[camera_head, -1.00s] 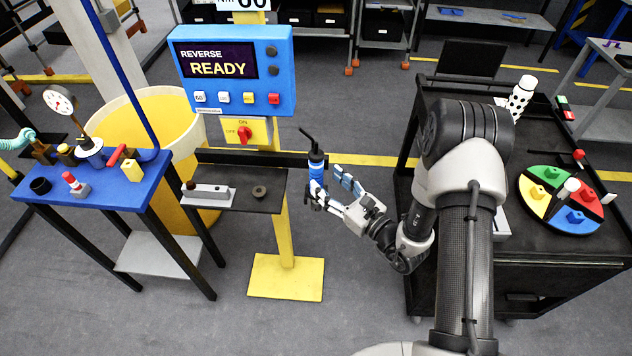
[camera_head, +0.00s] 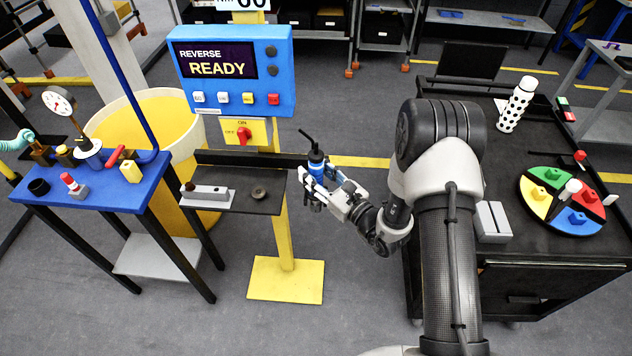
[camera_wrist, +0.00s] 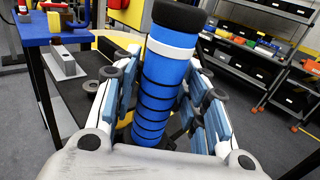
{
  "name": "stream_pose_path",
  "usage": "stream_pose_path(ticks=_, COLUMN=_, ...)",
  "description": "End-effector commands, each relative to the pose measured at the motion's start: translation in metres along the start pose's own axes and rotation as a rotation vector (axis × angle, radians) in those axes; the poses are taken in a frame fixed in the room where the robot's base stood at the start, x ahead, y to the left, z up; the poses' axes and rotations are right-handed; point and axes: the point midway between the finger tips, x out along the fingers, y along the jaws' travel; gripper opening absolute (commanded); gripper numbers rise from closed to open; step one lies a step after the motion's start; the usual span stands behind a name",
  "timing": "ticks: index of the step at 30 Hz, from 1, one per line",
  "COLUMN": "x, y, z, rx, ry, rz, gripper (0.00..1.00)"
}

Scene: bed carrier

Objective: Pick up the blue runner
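The blue runner (camera_head: 316,157) is an upright blue cylinder with a black top and a thin black piece rising from it, at the right end of the small black shelf. In the wrist view the runner (camera_wrist: 165,80) shows black bands and a white ring, and stands between my fingers. My gripper (camera_head: 322,187) is open around it. In the wrist view, blue-grey finger pads lie on both sides of the runner, with a narrow gap visible on the right. Contact on the left is unclear. The runner's lower end is partly hidden.
The black shelf (camera_head: 260,200) holds a grey block (camera_head: 207,192). A yellow post (camera_head: 284,235) stands behind, under the blue READY panel (camera_head: 232,70). A blue table (camera_head: 110,192) is at left. A black cart (camera_head: 520,245) with a coloured disc (camera_head: 540,207) is at right.

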Motion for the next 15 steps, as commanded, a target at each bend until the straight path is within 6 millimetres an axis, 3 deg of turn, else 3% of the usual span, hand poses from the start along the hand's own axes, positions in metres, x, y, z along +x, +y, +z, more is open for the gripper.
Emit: stream_pose_path(ticks=15, x=-0.0002, y=0.0001, z=-0.0001, rx=0.000, ry=0.000, rz=0.000, gripper=0.03)
